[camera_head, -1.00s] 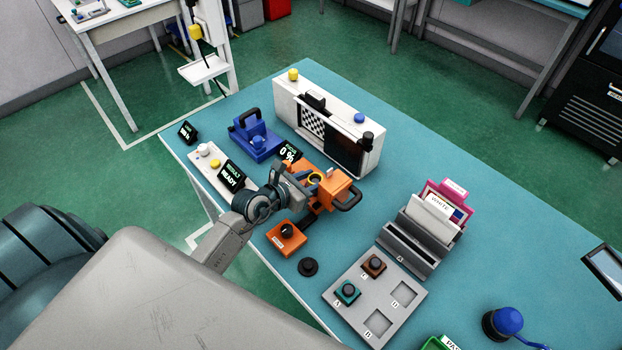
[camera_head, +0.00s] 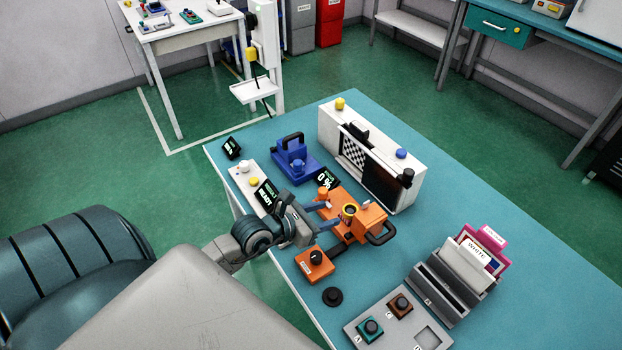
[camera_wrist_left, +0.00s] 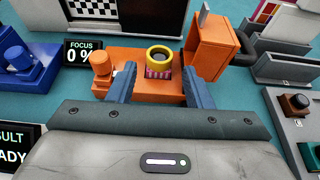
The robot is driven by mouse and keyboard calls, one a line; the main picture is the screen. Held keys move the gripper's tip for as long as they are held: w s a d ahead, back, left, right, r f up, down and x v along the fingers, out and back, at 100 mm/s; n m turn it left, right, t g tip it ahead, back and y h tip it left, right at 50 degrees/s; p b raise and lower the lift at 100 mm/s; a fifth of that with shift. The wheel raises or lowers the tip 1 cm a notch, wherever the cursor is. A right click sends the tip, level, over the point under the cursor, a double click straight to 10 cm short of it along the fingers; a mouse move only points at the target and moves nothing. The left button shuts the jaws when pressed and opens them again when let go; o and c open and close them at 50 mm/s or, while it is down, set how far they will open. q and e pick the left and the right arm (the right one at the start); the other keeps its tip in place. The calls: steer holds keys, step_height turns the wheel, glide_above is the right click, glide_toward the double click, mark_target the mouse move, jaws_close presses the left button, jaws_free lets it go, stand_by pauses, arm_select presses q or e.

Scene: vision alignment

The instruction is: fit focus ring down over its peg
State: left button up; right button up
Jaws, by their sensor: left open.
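The focus ring (camera_head: 349,211) is yellow with a dark centre, and sits upright on the orange fixture (camera_head: 358,229). In the left wrist view the ring (camera_wrist_left: 159,56) lies above a pink-striped part; I cannot tell how far down it sits. The peg under it is hidden. My left gripper (camera_head: 324,214) is open and empty, its blue fingers pointing at the fixture. In the left wrist view its fingertips (camera_wrist_left: 158,80) stand left and right of the ring, on the near side, apart from it. My right gripper is not in view.
A "FOCUS 0 %" display (camera_wrist_left: 84,52) stands left of the fixture. An orange knob box (camera_head: 314,265) and a black disc (camera_head: 332,297) lie in front. A blue device (camera_head: 295,165), white chart box (camera_head: 372,160) and grey card rack (camera_head: 450,290) stand around it.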

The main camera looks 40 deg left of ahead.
arm_select(q)
steer(key=v, duration=0.4)
steer(key=shift+p, duration=0.3)
stand_by(0.3)
